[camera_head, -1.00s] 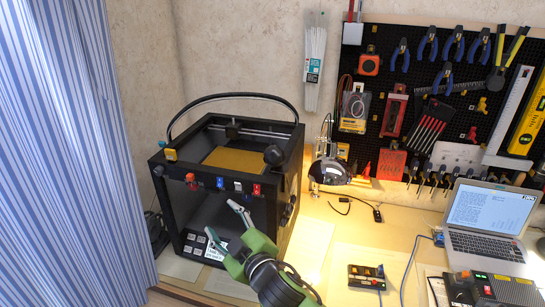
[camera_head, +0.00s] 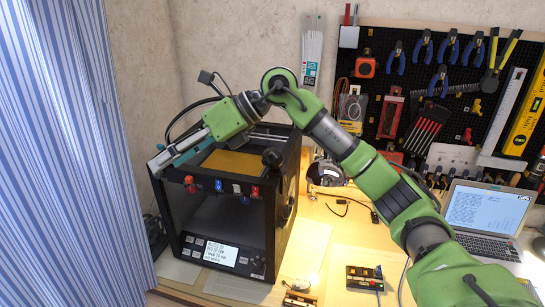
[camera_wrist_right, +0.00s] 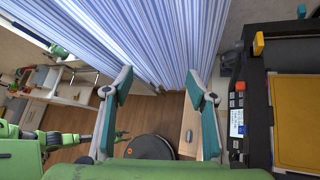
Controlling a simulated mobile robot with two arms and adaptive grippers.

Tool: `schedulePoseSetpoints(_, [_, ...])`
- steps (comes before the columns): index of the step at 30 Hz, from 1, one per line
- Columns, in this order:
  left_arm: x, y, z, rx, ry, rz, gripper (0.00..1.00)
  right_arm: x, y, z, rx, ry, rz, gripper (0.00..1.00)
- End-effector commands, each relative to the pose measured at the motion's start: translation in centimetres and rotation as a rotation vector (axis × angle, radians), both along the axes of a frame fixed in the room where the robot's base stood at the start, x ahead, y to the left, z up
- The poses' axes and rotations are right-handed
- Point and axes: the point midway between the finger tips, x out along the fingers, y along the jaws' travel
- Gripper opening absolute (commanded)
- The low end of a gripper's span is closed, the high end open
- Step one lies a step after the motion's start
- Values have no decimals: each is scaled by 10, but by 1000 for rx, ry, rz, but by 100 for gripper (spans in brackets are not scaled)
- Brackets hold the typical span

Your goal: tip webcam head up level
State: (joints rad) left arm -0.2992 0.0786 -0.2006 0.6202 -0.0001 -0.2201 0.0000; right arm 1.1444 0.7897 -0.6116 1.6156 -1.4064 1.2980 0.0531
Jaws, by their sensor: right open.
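A small dark rounded head on a short neck (camera_head: 272,157) stands at the front right top corner of the black 3D printer (camera_head: 283,205). It may be the webcam, but it is too small to be sure, and I cannot judge its tilt. My right gripper (camera_head: 157,164) reaches over the printer's top to its front left corner, apart from that head. In the right wrist view the gripper (camera_wrist_right: 160,82) has its two teal fingers spread, with nothing between them. No left gripper can be made out.
My right arm crosses before the tool pegboard (camera_head: 450,105). A black lamp (camera_head: 325,174), a laptop (camera_head: 485,218) and a control box (camera_head: 364,277) are on the table.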

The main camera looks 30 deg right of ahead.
Motion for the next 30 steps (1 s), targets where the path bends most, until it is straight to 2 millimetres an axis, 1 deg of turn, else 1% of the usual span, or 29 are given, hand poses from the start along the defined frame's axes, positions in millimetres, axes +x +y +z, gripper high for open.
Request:
schedulePoseSetpoints(1, [0,0,0,0,0,0,34,5,-34,6,-113,-1,-39,52])
schedulePoseSetpoints(2, [0,0,0,0,0,0,34,5,-54,7,-178,7,-65,52])
schedulePoseSetpoints(3, [0,0,0,0,0,0,34,5,-81,10,-261,22,-100,52])
schedulePoseSetpoints(4, [0,0,0,0,0,0,34,4,-102,12,-319,38,-129,52])
schedulePoseSetpoints(5, [0,0,0,0,0,0,34,1,-122,16,-370,52,-157,52])
schedulePoseSetpoints(6, [0,0,0,0,0,0,34,-3,-148,21,-434,78,-198,52])
schedulePoseSetpoints(9, [0,1,0,1,0,0,34,-18,-202,34,-553,138,-286,52])
schedulePoseSetpoints(12, [0,1,0,1,0,0,34,-33,-237,44,-623,190,-350,52])
schedulePoseSetpoints(15, [0,1,0,1,0,0,34,-43,-254,49,-658,219,-382,52])
schedulePoseSetpoints(17, [0,1,1,1,0,0,34,-44,-258,49,-665,227,-390,52])
schedulePoseSetpoints(20, [0,1,2,1,1,0,34,-42,-257,41,-668,232,-389,52])
schedulePoseSetpoints(23, [0,1,3,1,1,0,34,-37,-255,28,-667,233,-387,52])
schedulePoseSetpoints(30, [0,2,15,2,1,0,34,-20,-249,-16,-667,234,-386,52])
